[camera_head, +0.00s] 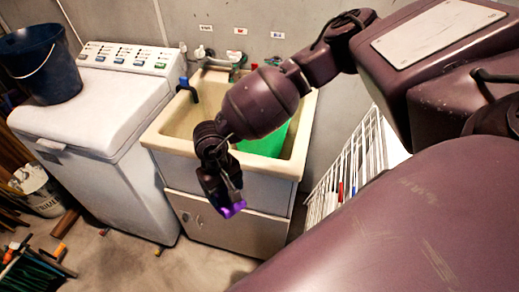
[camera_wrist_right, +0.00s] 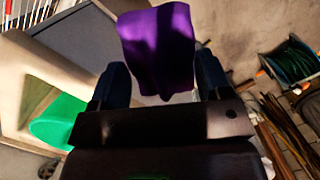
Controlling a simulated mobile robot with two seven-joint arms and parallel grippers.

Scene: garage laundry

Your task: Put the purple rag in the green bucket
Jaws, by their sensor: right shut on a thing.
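The purple rag (camera_head: 232,209) shows at the tip of my right gripper (camera_head: 226,203) in the head view, in front of the sink's front edge. In the right wrist view the rag (camera_wrist_right: 158,48) hangs between the two fingers of my right gripper (camera_wrist_right: 160,85), which is shut on it. The green bucket (camera_head: 266,142) stands inside the sink basin, partly hidden behind my right arm. In the right wrist view the green bucket (camera_wrist_right: 58,122) is at the left, apart from the rag. My left gripper is not in view.
The beige sink (camera_head: 165,130) sits on a cabinet with a tap at the back. A white washing machine (camera_head: 110,105) with a dark blue bucket (camera_head: 40,62) on it stands to the left. A white wire rack (camera_head: 345,160) is on the right. A green hose reel (camera_wrist_right: 292,62) lies on the floor.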

